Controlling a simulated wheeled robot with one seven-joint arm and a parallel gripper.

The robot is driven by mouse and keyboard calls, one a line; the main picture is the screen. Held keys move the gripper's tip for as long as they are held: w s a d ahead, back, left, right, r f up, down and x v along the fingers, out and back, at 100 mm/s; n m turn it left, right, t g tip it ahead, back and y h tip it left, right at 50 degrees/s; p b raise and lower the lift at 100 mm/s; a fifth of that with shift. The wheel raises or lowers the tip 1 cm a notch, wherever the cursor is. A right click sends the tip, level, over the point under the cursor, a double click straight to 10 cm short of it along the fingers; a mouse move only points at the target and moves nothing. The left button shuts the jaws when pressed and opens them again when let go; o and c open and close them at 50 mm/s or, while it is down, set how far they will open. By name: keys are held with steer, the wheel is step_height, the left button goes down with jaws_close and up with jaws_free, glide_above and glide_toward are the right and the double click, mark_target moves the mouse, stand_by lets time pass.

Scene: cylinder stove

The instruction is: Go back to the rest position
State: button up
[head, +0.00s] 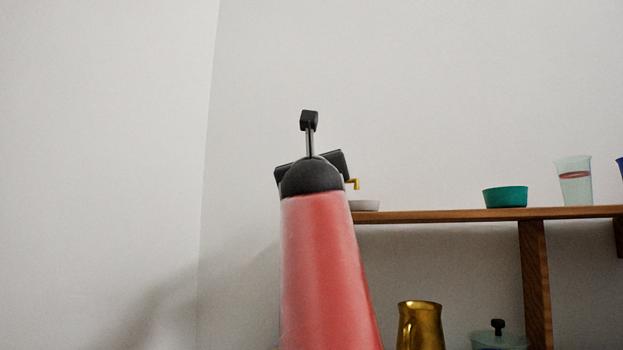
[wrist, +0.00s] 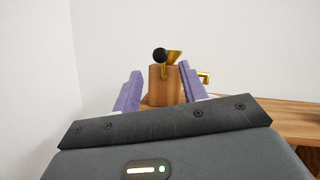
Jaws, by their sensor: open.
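My gripper (wrist: 161,73) shows in the wrist view with its two purple fingers apart and nothing held between them. In the head view my red arm rises in front of the shelf's left end and hides the gripper's fingers. A small brass piece (head: 352,184) shows just right of my wrist.
A wooden shelf (head: 430,215) runs to the right. On it are a pale dish (head: 364,205), a green bowl (head: 505,197) and a glass (head: 575,182). Below are a brass jug (head: 421,326) and a lidded pot (head: 497,340). The left is bare wall.

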steer(key=shift+s, duration=0.3)
